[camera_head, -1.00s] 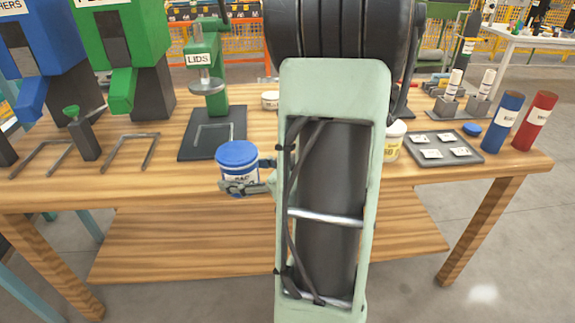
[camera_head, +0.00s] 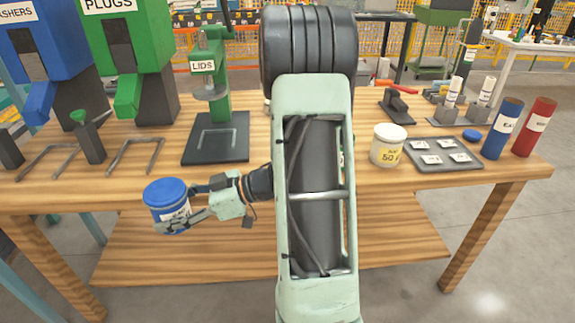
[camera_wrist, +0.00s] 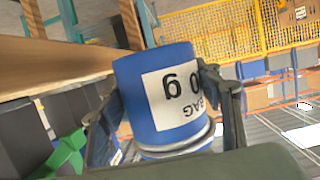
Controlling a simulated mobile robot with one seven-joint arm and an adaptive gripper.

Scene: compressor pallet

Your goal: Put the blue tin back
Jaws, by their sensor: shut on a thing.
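The blue tin (camera_head: 166,196) has a blue lid and a blue body with a white label. My gripper (camera_head: 178,212) is shut on it and holds it in front of the table's front edge at the left, tilted a little. In the wrist view the tin (camera_wrist: 150,100) sits between the two fingers of my gripper (camera_wrist: 165,115), and part of its label text shows upside down. My arm hides part of the table's middle.
The wooden table (camera_head: 380,178) holds a green lids press (camera_head: 212,85), a green plugs dispenser (camera_head: 122,40), a blue washers dispenser (camera_head: 45,50), a white jar (camera_head: 388,146), a grey tray (camera_head: 422,160), a blue cylinder (camera_head: 502,130) and a red cylinder (camera_head: 534,128).

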